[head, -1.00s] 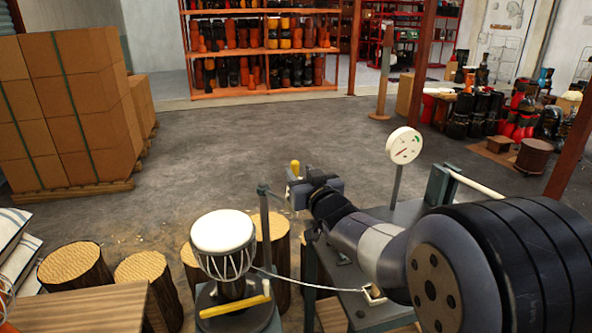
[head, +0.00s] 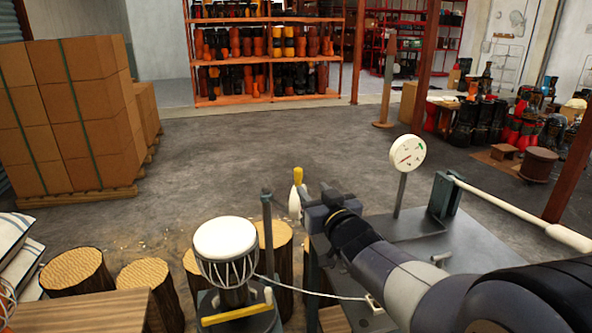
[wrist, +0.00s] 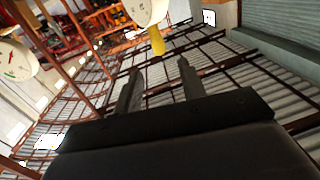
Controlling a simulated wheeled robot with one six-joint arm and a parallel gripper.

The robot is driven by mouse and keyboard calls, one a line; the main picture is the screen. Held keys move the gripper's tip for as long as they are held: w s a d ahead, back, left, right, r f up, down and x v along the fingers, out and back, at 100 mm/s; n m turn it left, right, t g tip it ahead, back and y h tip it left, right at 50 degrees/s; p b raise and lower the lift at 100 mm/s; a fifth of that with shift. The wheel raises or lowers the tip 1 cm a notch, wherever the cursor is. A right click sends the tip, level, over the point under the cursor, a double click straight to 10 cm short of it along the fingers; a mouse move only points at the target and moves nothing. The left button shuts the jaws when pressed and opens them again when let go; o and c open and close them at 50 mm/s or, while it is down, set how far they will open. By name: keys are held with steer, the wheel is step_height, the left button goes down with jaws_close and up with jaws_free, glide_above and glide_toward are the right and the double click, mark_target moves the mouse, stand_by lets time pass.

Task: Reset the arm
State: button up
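My gripper (head: 306,203) is over the grey metal bench in the head view, pointing left, behind and right of the white-topped goblet drum (head: 225,240). In the wrist view its two fingers (wrist: 160,68) are apart with nothing held between them. A yellow-topped piece with a white lower part (head: 297,192) stands just beyond the fingertips in the head view. Its yellow part (wrist: 156,40) shows beyond the fingers in the wrist view, apart from them as far as I can tell. The drum sits upright on a stand.
A round gauge (head: 407,153) stands on the bench (head: 450,245), with a white-handled lever (head: 525,215) at right. A rope (head: 320,293) runs from the drum to the bench. Log stools (head: 76,272), stacked boxes (head: 70,105) and drum shelves (head: 265,50) surround open floor.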

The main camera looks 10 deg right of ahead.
mark_target(299, 174)
steer(key=p+x, duration=0.1)
steer(key=x, duration=0.9)
steer(key=shift+w+a, duration=0.1)
steer(key=shift+w, duration=0.1)
steer(key=shift+s, duration=0.1)
